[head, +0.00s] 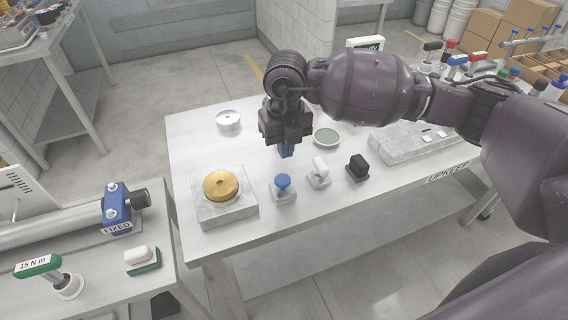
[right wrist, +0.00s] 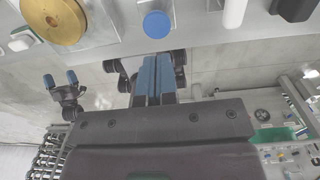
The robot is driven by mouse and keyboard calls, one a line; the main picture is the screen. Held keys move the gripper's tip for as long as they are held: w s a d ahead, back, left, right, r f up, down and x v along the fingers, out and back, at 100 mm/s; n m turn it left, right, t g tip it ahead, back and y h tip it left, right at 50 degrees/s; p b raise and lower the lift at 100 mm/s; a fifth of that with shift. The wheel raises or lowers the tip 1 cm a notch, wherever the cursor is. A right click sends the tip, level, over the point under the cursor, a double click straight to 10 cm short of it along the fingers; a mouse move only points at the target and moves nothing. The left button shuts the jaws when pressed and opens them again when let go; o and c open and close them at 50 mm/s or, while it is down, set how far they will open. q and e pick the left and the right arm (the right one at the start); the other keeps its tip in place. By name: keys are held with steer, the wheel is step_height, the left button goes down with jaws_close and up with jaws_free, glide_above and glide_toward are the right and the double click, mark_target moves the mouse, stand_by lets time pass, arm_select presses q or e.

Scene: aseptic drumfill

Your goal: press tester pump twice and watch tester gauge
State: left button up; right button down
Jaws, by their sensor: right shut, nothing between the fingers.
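A round blue button (head: 283,181) stands on a small pale block on the white table, and it also shows in the right wrist view (right wrist: 157,24). I take it for the tester pump, but cannot be sure. My right gripper (head: 286,151) is shut and empty, held above the table just behind the blue button. Its blue fingers lie together in the right wrist view (right wrist: 153,78). My left gripper (right wrist: 60,79) shows in the right wrist view with its blue fingertips apart. I cannot make out which thing is the tester gauge, and no reading is legible.
A brass disc (head: 221,185) sits on a stone block left of the button. A white piece (head: 319,166) and a black piece (head: 358,165) stand right of it. A shallow dish (head: 326,136) and a silver round (head: 228,121) lie behind.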

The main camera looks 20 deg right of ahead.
arm_select(q)
steer(key=shift+w+d+r, duration=0.15)
steer(key=shift+w+r, duration=0.2)
steer(key=shift+w, duration=0.05)
arm_select(e)
steer(key=shift+r, duration=2.3)
steer(key=shift+s, duration=0.1)
arm_select(q)
steer(key=shift+s, duration=0.1)
